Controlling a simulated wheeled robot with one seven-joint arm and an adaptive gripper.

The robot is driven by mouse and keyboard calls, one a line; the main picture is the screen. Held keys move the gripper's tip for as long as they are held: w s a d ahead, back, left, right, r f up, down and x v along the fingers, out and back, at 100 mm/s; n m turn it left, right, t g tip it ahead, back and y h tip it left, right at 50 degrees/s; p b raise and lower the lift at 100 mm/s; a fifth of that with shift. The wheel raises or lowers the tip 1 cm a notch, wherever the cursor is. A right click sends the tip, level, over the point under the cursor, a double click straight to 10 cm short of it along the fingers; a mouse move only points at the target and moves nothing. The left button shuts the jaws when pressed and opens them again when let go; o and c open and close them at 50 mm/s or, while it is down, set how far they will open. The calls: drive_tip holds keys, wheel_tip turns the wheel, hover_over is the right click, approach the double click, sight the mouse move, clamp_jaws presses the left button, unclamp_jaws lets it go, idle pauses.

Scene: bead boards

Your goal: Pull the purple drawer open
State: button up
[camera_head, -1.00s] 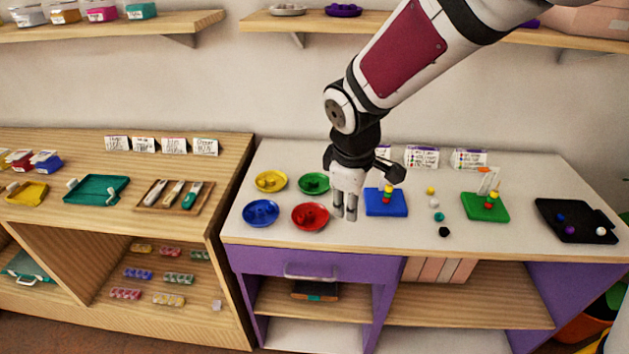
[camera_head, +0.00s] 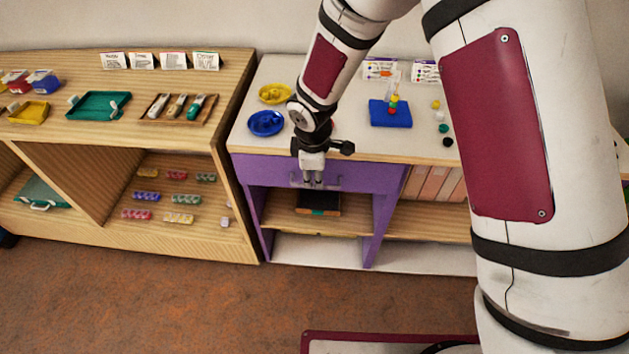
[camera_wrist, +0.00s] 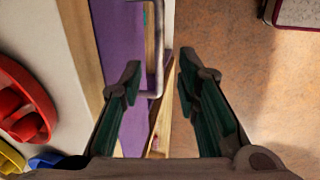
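The purple drawer (camera_head: 370,177) is in the body camera view, under the front edge of the white tabletop, and looks shut. Its pale bar handle (camera_wrist: 159,45) shows in the wrist view, standing off the purple front (camera_wrist: 113,45). My gripper (camera_head: 313,184) points down in front of the drawer at handle height and hides part of the handle. In the wrist view, my gripper (camera_wrist: 160,68) is open, with the handle bar appearing between its two dark fingers. I cannot tell whether either finger touches it.
Blue (camera_head: 266,122) and yellow (camera_head: 275,93) dishes and a blue bead board (camera_head: 390,113) lie on the tabletop above. A dark box (camera_head: 318,202) sits on the shelf below the drawer. A wooden shelf unit (camera_head: 232,130) stands at left.

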drive_tip(key=shift+w+f, duration=0.25)
drive_tip(key=shift+f, duration=0.8)
drive_tip(key=shift+w+f, duration=0.2)
drive_tip(key=shift+f, duration=0.85)
clamp_jaws()
